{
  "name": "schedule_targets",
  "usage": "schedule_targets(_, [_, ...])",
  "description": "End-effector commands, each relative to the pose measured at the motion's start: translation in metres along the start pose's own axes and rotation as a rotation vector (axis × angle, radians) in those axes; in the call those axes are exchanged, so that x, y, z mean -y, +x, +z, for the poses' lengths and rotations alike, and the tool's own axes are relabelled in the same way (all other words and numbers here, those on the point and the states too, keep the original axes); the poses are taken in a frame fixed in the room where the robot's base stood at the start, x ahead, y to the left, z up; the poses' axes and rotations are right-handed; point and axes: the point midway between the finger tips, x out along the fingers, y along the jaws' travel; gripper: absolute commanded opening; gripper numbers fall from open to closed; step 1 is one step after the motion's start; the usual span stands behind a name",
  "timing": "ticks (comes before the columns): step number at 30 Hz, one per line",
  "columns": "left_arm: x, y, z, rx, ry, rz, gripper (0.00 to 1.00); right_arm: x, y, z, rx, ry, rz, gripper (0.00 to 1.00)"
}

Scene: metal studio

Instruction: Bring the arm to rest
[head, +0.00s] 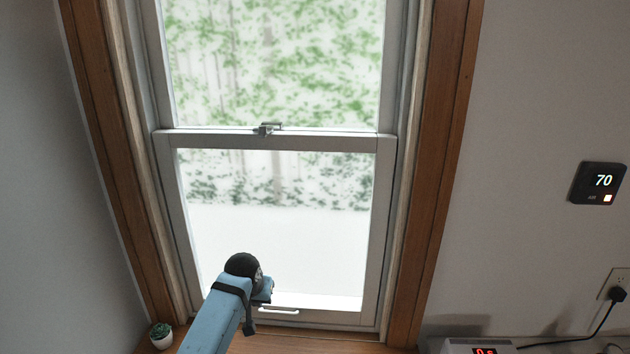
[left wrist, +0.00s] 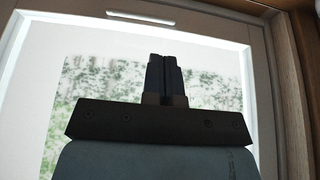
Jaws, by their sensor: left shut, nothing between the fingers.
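My left arm comes up from the bottom of the head view, in front of the lower part of a sash window (head: 275,220). Its gripper fingers are hidden there behind my wrist. In the left wrist view my left gripper (left wrist: 165,58) is shut and empty, its two dark fingers side by side against the window glass (left wrist: 110,80). I cannot tell the gap between the fingers and the pane. My right gripper is in neither view.
A window latch (head: 267,128) sits on the middle rail. A small potted plant (head: 160,335) stands on the sill at lower left. A device with red digits (head: 477,346) is at lower right.

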Motion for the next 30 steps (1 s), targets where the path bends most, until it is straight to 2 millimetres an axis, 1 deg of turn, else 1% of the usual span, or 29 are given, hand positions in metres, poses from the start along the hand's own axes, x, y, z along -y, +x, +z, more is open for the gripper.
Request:
schedule_targets(1, [0.002, 0.016, 0.026, -0.011, 0.007, 0.005, 0.00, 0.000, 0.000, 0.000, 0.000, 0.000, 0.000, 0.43])
schedule_targets(2, [0.003, 0.023, 0.040, -0.027, 0.013, 0.010, 0.00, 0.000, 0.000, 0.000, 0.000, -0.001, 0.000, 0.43])
schedule_targets(3, [0.004, 0.032, 0.060, -0.052, 0.021, 0.017, 0.00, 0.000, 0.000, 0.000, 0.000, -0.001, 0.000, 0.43])
schedule_targets(5, [0.005, 0.044, 0.093, -0.092, 0.033, 0.028, 0.00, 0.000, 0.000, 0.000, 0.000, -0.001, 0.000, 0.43])
schedule_targets(6, [0.006, 0.050, 0.114, -0.121, 0.042, 0.035, 0.00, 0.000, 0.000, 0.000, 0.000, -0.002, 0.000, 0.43])
schedule_targets(8, [0.007, 0.056, 0.145, -0.162, 0.056, 0.045, 0.00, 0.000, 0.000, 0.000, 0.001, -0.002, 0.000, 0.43])
schedule_targets(9, [0.007, 0.059, 0.167, -0.190, 0.064, 0.052, 0.00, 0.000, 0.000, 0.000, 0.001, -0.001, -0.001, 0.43])
schedule_targets(11, [0.007, 0.060, 0.199, -0.231, 0.079, 0.062, 0.00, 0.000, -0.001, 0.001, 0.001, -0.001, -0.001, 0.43])
schedule_targets(12, [0.007, 0.058, 0.220, -0.259, 0.087, 0.069, 0.00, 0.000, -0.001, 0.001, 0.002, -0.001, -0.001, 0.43])
schedule_targets(14, [0.007, 0.054, 0.252, -0.298, 0.100, 0.079, 0.00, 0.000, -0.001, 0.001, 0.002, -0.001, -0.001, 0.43])
schedule_targets(15, [0.006, 0.050, 0.272, -0.326, 0.110, 0.086, 0.00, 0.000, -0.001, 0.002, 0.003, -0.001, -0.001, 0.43])
schedule_targets(16, [0.006, 0.046, 0.287, -0.347, 0.116, 0.092, 0.00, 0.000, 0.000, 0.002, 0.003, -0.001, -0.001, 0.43])
schedule_targets(17, [0.005, 0.040, 0.301, -0.368, 0.121, 0.098, 0.00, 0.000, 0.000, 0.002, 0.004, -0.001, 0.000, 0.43])
schedule_targets(18, [0.004, 0.033, 0.320, -0.395, 0.129, 0.105, 0.00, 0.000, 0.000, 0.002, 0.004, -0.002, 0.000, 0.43])
schedule_targets(21, [0.002, 0.011, 0.361, -0.459, 0.146, 0.122, 0.00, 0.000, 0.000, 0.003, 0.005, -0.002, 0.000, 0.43])
schedule_targets(24, [0.000, -0.011, 0.390, -0.511, 0.157, 0.136, 0.00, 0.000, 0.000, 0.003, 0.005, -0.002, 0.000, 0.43])
schedule_targets(25, [-0.001, -0.016, 0.396, -0.524, 0.159, 0.140, 0.00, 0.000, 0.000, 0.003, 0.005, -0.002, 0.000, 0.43])
schedule_targets(27, [-0.002, -0.027, 0.408, -0.546, 0.164, 0.146, 0.00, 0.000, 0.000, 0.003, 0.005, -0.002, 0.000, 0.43])
schedule_targets(30, [-0.003, -0.035, 0.416, -0.566, 0.166, 0.151, 0.00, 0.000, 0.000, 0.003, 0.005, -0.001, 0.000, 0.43])
